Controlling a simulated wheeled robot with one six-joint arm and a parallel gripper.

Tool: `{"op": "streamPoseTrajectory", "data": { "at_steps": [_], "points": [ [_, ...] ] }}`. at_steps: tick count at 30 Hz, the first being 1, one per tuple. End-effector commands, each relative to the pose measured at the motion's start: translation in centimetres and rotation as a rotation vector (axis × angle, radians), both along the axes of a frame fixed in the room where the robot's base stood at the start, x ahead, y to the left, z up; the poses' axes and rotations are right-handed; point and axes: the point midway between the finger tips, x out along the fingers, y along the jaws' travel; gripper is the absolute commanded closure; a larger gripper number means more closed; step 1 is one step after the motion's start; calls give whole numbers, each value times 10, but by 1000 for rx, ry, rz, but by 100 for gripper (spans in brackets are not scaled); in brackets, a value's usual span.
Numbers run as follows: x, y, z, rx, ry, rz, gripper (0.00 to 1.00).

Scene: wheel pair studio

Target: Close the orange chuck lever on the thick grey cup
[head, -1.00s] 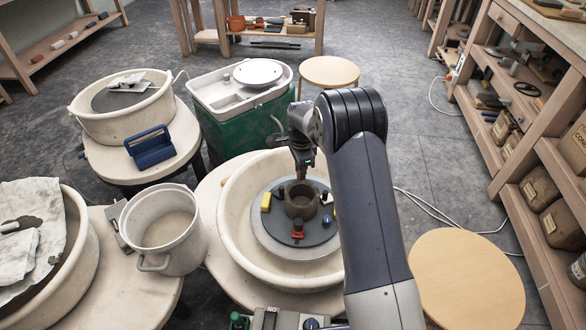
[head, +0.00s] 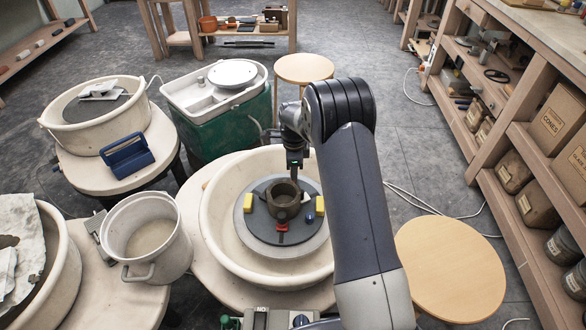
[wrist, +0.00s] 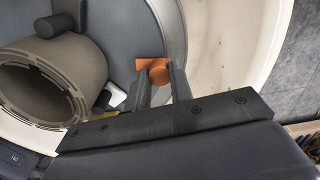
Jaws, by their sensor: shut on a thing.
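The thick grey cup (head: 284,203) stands upright in the middle of the dark round wheel head (head: 262,225). In the wrist view the cup (wrist: 55,85) is at left, its open mouth toward the lower left. The orange chuck lever (wrist: 152,64) shows beside the cup, apart from its wall. My gripper (wrist: 160,88) is shut on the orange lever, its fingers on either side of it. In the head view my gripper (head: 294,166) points down just behind the cup, and the orange lever is hidden there.
A cream splash pan (head: 213,245) surrounds the wheel head. A red piece (head: 282,228), a yellow piece (head: 248,203) and a blue piece (head: 320,205) sit around the cup. A white bucket (head: 185,250) stands left of the pan, a round stool (head: 450,275) to the right.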

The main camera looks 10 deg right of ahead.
Motion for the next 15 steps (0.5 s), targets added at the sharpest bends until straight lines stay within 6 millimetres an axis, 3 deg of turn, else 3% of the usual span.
{"op": "streamPoseTrajectory", "data": {
  "at_steps": [4,5,12,15],
  "points": [
    [1,0,1,0,-2,1,100],
    [1,0,1,0,-2,1,76],
    [0,0,0,0,-1,1,56],
    [0,0,0,0,-1,2,56]
  ]
}}
